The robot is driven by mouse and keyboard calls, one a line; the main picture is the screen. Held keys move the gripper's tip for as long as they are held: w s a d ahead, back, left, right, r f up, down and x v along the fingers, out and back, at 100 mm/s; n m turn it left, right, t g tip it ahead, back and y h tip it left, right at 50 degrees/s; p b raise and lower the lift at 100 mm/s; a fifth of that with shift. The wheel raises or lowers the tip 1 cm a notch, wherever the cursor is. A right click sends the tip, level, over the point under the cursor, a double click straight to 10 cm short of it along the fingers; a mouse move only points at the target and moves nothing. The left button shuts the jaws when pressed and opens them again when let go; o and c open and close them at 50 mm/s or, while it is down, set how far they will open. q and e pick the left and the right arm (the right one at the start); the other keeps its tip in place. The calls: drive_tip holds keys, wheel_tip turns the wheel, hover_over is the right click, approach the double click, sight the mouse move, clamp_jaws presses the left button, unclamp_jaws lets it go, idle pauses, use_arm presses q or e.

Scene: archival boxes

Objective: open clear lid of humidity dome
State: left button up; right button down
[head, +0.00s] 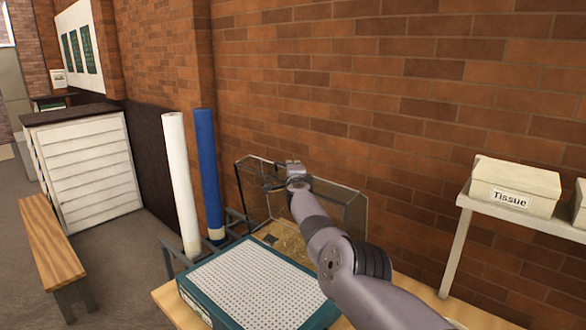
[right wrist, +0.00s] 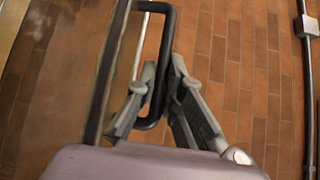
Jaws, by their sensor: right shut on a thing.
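The humidity dome (head: 290,240) is a clear, dark-edged box with a tan floor, against the brick wall behind the perforated panel. Its clear lid (head: 252,185) appears raised, standing steeply; its exact angle is hard to tell through the clear panes. My right gripper (head: 275,184) is at the lid's upper part, and my arm hides some of the dome. In the right wrist view, my right gripper (right wrist: 158,105) has its fingers on either side of a black loop handle (right wrist: 168,60), shut on it. My left gripper is not in view.
A teal-framed white perforated panel (head: 255,287) lies on the wooden table in front. White (head: 180,185) and blue (head: 208,170) rolls stand left of the dome. A tissue box (head: 515,187) sits on a white shelf at right. A wooden bench (head: 50,240) stands far left.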

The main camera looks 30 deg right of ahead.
drive_tip(key=shift+a, duration=0.1)
drive_tip(key=c, duration=2)
unclamp_jaws()
drive_tip(key=shift+o, duration=0.2)
drive_tip(key=shift+a+f, duration=0.1)
